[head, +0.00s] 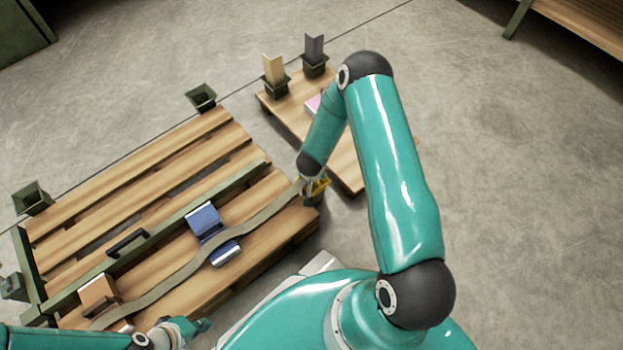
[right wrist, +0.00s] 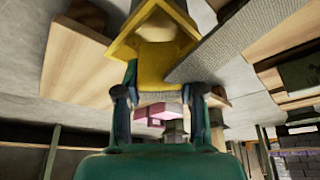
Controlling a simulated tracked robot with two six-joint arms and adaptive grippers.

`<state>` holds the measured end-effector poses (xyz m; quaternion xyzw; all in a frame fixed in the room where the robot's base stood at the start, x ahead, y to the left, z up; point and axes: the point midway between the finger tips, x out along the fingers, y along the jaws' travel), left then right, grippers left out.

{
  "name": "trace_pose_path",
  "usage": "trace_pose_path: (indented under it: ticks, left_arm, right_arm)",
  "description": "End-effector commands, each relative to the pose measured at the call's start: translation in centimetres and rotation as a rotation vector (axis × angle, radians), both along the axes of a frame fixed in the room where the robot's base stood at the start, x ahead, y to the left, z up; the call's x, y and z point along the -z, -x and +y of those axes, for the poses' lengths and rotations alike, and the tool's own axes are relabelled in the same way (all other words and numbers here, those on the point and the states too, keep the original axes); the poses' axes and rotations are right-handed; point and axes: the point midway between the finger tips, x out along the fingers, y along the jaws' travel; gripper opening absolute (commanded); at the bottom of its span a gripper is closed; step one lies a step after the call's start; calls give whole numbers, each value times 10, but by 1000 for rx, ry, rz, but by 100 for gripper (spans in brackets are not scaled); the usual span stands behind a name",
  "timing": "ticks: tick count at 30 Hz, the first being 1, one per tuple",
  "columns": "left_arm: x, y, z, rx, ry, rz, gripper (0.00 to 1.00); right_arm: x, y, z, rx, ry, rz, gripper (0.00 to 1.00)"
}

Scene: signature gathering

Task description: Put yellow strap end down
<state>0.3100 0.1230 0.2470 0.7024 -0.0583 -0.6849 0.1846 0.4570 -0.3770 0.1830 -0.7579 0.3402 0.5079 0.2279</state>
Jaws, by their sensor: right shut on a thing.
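The yellow strap end (head: 319,185) is at the right corner of the wooden pallet, in my right gripper (head: 312,198). In the right wrist view the yellow strap end (right wrist: 158,57) fills the space at the fingertips of my right gripper (right wrist: 158,92), which is shut on it.
The blue piece (head: 207,222) and a brown piece (head: 98,292) sit on the pallet (head: 165,165). A green bar (head: 200,200) crosses it. A smaller wooden platform (head: 290,118) behind holds a tan block (head: 273,69), a dark block (head: 314,48) and a pink item (head: 313,104). Floor at right is clear.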

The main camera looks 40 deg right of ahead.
Motion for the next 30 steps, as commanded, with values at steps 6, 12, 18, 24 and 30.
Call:
trace_pose_path:
  ticks: [6,12,18,24,30]
  left_arm:
    - [5,0,0,0,0,0,0]
    - [7,0,0,0,0,0,0]
    - [11,0,0,0,0,0,0]
    - [13,0,0,0,0,0,0]
    - [12,0,0,0,0,0,0]
  right_arm:
    - [10,-1,0,0,1,-1,2]
    - [12,0,0,0,1,-1,2]
    - [19,0,0,-1,1,0,2]
    - [22,0,0,-1,2,-1,2]
    - [22,0,0,-1,1,0,62]
